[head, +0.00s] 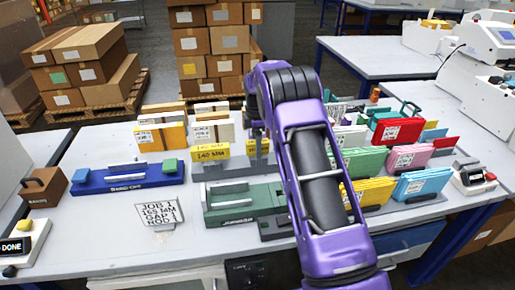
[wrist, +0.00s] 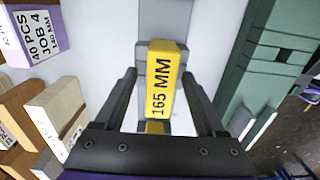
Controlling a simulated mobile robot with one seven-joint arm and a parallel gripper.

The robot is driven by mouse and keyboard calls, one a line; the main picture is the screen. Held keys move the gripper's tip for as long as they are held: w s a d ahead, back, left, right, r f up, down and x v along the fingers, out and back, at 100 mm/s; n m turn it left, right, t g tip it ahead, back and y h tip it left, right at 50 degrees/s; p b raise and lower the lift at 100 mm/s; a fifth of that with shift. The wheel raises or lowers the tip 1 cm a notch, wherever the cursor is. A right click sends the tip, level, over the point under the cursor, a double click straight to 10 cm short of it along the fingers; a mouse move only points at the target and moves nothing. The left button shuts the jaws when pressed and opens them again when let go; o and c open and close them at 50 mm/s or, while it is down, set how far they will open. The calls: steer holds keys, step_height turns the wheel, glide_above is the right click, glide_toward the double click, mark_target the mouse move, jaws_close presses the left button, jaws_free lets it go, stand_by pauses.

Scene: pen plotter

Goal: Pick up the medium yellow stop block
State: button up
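A yellow block marked 165 MM (wrist: 162,85) stands in a grey rack (wrist: 163,20) in the wrist view. My gripper (wrist: 160,74) is open, with one dark finger on each side of this block and visible gaps between. Part of another yellow piece (wrist: 155,127) shows nearer the gripper's base. In the head view a yellow block marked 140 MM (head: 209,152) stands on the rack (head: 222,171), and another yellow block (head: 251,147) stands to its right, partly hidden. My purple arm hides the gripper's fingertips and part of the rack there.
A green fixture (head: 238,200) lies in front of the rack, and a blue fixture (head: 125,178) to its left. A JOB 1 card (head: 158,212) stands at the front. Coloured folders (head: 422,183) crowd the right. Labelled boxes (wrist: 58,110) lie left in the wrist view.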

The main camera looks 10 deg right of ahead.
jaws_close()
steer(key=shift+r, duration=0.1)
step_height(320, 180, up, 9)
steer(key=shift+r+p, duration=0.1)
steer(key=shift+p, duration=0.2)
steer(key=shift+s+d+r, duration=0.1)
steer(key=shift+s+r, duration=0.15)
steer(key=s+d+f+b, duration=0.1)
steer(key=s+d+b, duration=0.1)
steer(key=s, duration=1.5)
steer(key=shift+s+d+f, duration=0.2)
steer(key=shift+s+d, duration=0.05)
steer(key=shift+d, duration=0.4)
